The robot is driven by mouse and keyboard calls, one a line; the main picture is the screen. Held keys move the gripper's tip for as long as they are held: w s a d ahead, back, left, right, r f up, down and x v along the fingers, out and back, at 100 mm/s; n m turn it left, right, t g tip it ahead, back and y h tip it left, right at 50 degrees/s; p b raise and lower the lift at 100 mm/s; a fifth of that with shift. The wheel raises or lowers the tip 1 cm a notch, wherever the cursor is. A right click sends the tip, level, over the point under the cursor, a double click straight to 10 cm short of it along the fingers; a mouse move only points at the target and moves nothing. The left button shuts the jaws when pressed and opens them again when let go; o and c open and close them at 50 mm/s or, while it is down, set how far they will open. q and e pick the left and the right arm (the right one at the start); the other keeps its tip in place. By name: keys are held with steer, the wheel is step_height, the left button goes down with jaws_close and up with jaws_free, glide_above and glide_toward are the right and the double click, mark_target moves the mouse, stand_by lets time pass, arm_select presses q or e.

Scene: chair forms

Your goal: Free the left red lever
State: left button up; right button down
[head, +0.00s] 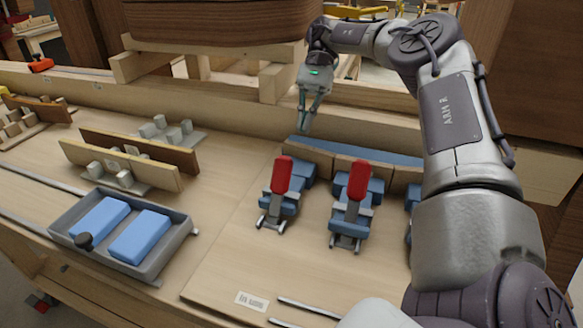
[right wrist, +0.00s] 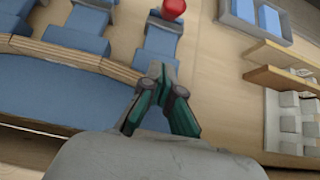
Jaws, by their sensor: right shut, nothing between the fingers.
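The left red lever (head: 282,175) stands up from a grey and blue clamp (head: 279,207) at the front edge of a curved wooden form. A second red lever (head: 357,181) stands on a like clamp to its right. My right gripper (head: 306,116) is shut and empty, above and behind the form, apart from both levers. In the right wrist view, its closed fingers (right wrist: 159,78) point toward a blue clamp block (right wrist: 161,40). The rounded red end of a lever, likely the left one, shows beyond it (right wrist: 172,8). My left gripper is not in view.
A grey tray (head: 179,243) with two blue pads lies left of the clamps. Upright wooden boards (head: 120,163) with grey blocks stand behind it. My right arm hides part of another blue block at right. Bare tabletop (head: 228,215) lies left of the left lever.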

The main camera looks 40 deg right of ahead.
mark_target(280, 185)
steer(key=shift+s+a+f+b, duration=0.15)
steer(key=shift+a+f+b, duration=0.2)
steer(key=shift+f, duration=0.2)
steer(key=shift+s+a+f+b, duration=0.15)
steer(key=shift+a+f+b, duration=0.15)
steer(key=shift+f, duration=0.25)
steer(key=a, duration=0.1)
steer(key=s+a+f+p, duration=0.1)
steer(key=a, duration=0.1)
steer(key=shift+s+f+p, duration=0.35)
steer(key=a, duration=0.1)
steer(key=s+a+r+p, duration=0.1)
steer(key=shift+s+a+r+p, duration=0.1)
steer(key=shift+a+r+p, duration=0.05)
steer(key=shift+a+p, duration=0.15)
steer(key=shift+s+a+r, duration=0.15)
steer(key=shift+s+a, duration=0.1)
steer(key=shift+a, duration=0.15)
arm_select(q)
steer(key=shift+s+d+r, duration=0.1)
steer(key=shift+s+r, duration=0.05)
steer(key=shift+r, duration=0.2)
